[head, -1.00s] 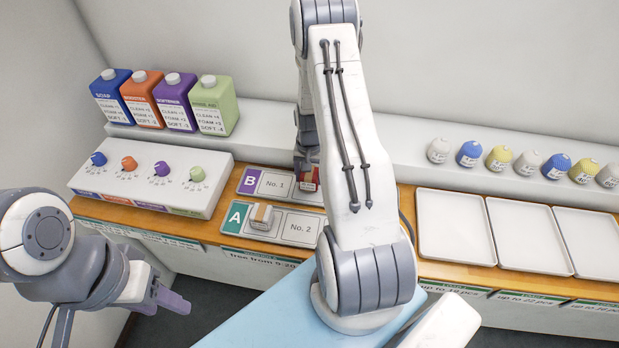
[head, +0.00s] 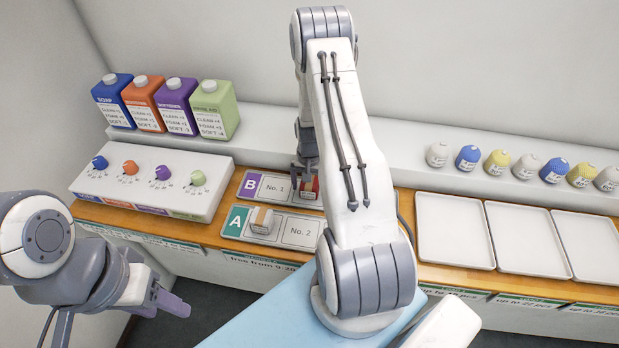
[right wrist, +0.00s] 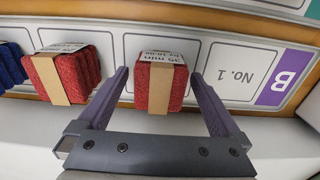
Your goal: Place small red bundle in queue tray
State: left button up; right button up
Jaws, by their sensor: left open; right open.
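A red bundle (right wrist: 174,92) with a tan band and a white label stands in the slot beside the "No. 1" field of the tray strip marked B (right wrist: 233,72). In the right wrist view it sits between the fingers of my right gripper (right wrist: 161,78), which are open with a gap on both sides. In the head view the bundle (head: 311,187) shows just below my right gripper (head: 307,168), partly hidden by my arm. My left gripper (head: 172,302) is open and empty at the lower left, away from the trays.
Another red bundle (right wrist: 88,70) and a blue one (right wrist: 12,65) stand further along the strip. Strip A (head: 237,222) holds a pale bundle (head: 262,219). A dial panel (head: 150,180) and bottles stand left. Empty white trays (head: 455,230) lie right.

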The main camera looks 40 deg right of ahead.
jog(key=shift+r+b, duration=0.35)
jog(key=shift+r, duration=0.1)
notch_tip(320, 180, up, 10)
jog(key=b, duration=0.3)
jog(key=s+a+r+n, duration=0.1)
jog(key=a+r+n, duration=0.35)
jog(key=a, duration=0.55)
jog(key=s+a+r+n, duration=0.1)
jog(key=a+r+n, duration=0.3)
jog(key=a, duration=0.6)
jog(key=s+a+r+n, duration=0.3)
jog(key=s+a+n, duration=0.1)
jog(key=s+a, duration=0.3)
jog(key=s+a+r+n+y, duration=0.1)
jog(key=s+a+r+n, duration=0.2)
jog(key=s+a, duration=0.4)
jog(key=s+n, duration=0.1)
jog(key=s, duration=0.4)
jog(key=shift+s+r+n, duration=0.15)
jog(key=shift+r+n, duration=0.2)
